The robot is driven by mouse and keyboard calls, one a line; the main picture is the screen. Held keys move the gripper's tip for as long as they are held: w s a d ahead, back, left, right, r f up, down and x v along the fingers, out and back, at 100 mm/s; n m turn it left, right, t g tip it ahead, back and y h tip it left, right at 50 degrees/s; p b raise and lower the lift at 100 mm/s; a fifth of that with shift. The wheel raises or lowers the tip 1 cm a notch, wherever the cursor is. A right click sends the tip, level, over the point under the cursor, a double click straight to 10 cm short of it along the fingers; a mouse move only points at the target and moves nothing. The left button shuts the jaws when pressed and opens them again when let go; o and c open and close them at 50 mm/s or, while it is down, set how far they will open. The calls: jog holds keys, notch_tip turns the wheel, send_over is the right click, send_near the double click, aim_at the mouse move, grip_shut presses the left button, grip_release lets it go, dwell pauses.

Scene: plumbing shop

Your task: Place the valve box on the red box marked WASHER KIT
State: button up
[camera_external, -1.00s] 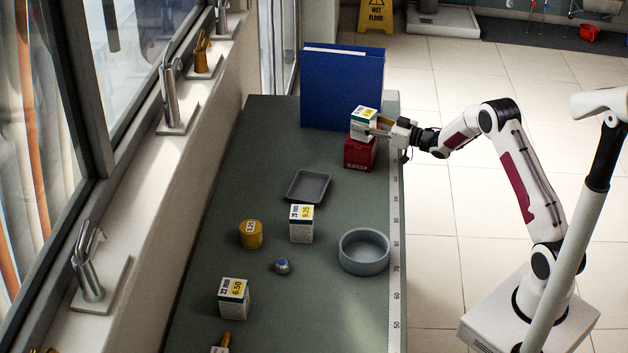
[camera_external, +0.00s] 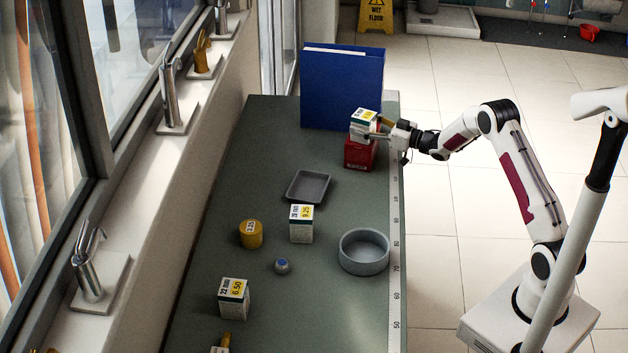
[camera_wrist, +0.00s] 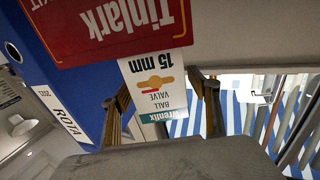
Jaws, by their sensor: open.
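The valve box (camera_external: 364,122), white and green with a yellow price label, sits upright on top of the red box (camera_external: 360,155) at the far end of the bench. In the wrist view, the valve box (camera_wrist: 158,85) reads "15 mm ball valve" upside down, and its face meets the red box (camera_wrist: 110,28), whose lettering includes "Tinlark" and "KIT". My gripper (camera_external: 379,130) is open at the valve box's right side. In the wrist view, my gripper (camera_wrist: 163,88) has one finger on each side of the valve box, with a visible gap at the right finger.
A blue binder (camera_external: 342,90) stands upright just behind the boxes. A grey tray (camera_external: 309,187), another white box (camera_external: 301,226), a yellow tin (camera_external: 251,235) and a grey bowl (camera_external: 364,262) stand nearer on the bench. The bench's right edge (camera_external: 396,200) is close to the red box.

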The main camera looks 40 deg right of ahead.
jog(key=shift+r, duration=0.1)
jog(key=shift+s+d, duration=0.15)
jog(key=shift+s, duration=0.2)
jog(key=v, duration=1.1)
dwell(0.6)
jog(key=s+r+m+g+h, duration=0.35)
jog(key=s+r+h, duration=0.45)
jog(key=s+r, duration=0.45)
jog(key=s+a+f+g, duration=0.1)
jog(key=s+a, duration=0.3)
jog(key=s, duration=0.7)
jog(key=s+a+f+g, duration=0.1)
jog(key=s+a+g, duration=0.3)
jog(key=s, duration=0.7)
jog(key=s+a+f+g+y, duration=0.1)
jog(key=s+a, duration=0.3)
jog(key=s, duration=0.7)
jog(key=shift+s+m+g, duration=0.3)
jog(key=shift+m+g, duration=0.15)
jog(key=shift+g, duration=0.3)
